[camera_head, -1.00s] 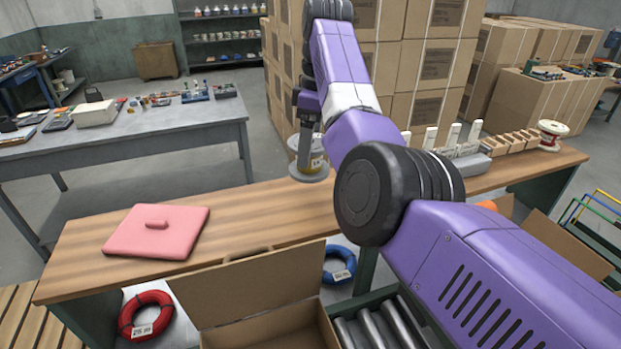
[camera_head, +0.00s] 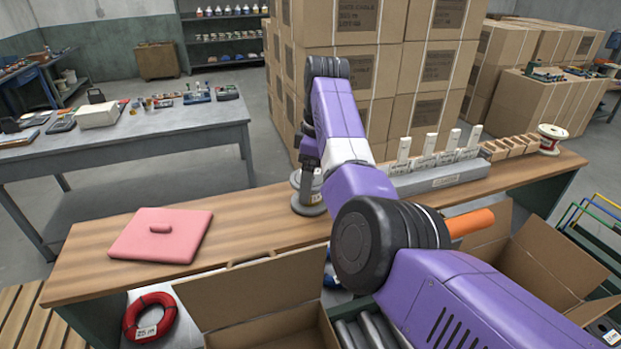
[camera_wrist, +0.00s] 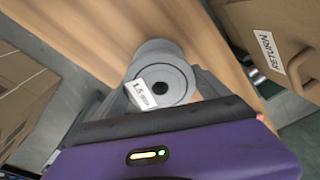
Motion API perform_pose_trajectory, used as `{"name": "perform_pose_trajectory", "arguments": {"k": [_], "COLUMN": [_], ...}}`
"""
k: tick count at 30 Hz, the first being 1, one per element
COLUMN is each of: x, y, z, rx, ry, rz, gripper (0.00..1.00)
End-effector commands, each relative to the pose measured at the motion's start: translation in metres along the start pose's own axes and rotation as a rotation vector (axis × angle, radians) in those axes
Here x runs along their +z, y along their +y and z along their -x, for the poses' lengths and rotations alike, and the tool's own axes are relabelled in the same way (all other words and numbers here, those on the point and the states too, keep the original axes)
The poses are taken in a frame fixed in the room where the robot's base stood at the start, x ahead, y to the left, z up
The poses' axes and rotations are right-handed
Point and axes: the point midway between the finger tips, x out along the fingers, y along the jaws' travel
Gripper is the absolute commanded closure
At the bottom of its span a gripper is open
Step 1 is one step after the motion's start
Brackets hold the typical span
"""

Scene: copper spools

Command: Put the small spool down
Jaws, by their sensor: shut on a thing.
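The small spool (camera_head: 309,203) is grey with round flanges and stands out near the back edge of the wooden bench (camera_head: 255,222). In the wrist view the spool (camera_wrist: 176,76) shows its round end with a centre hole and a white "1.5 mm" label. My gripper (camera_head: 308,180) is shut on it, with one finger on each side in the wrist view (camera_wrist: 163,90). The spool looks roughly upright over the bench top. I cannot tell whether its lower flange touches the wood.
A pink pad (camera_head: 160,236) lies on the bench's left part. A grey rack (camera_head: 440,178) with upright white pieces, small wooden boxes and a white-flanged red spool (camera_head: 550,138) occupy the right. Open cardboard boxes stand in front. Bare wood lies between pad and spool.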

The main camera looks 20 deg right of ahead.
Motion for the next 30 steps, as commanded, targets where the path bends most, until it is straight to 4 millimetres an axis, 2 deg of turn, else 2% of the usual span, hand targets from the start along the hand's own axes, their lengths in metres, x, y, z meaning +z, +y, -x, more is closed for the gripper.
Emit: {"name": "perform_pose_trajectory", "arguments": {"k": [2, 3, 5, 12, 16, 23, 27, 30], "x": [0.001, 0.001, 0.001, 0.0, 0.0, 0.001, -0.001, -0.002], "y": [0.0, 0.0, 0.0, 0.0, 0.001, 0.002, 0.0, 0.0], "z": [-0.002, -0.002, -0.002, -0.001, 0.007, 0.045, 0.079, 0.087], "rx": [0.001, 0.0, 0.0, 0.0, 0.002, 0.004, 0.001, 0.001], "ry": [0.0, 0.0, 0.0, 0.0, 0.001, 0.002, 0.002, 0.004], "rz": [0.0, 0.0, 0.0, 0.0, -0.001, -0.001, -0.001, 0.0], "gripper": [0.71, 0.09, 0.0, 0.0, 0.0, 0.0, 0.0, 0.0]}}
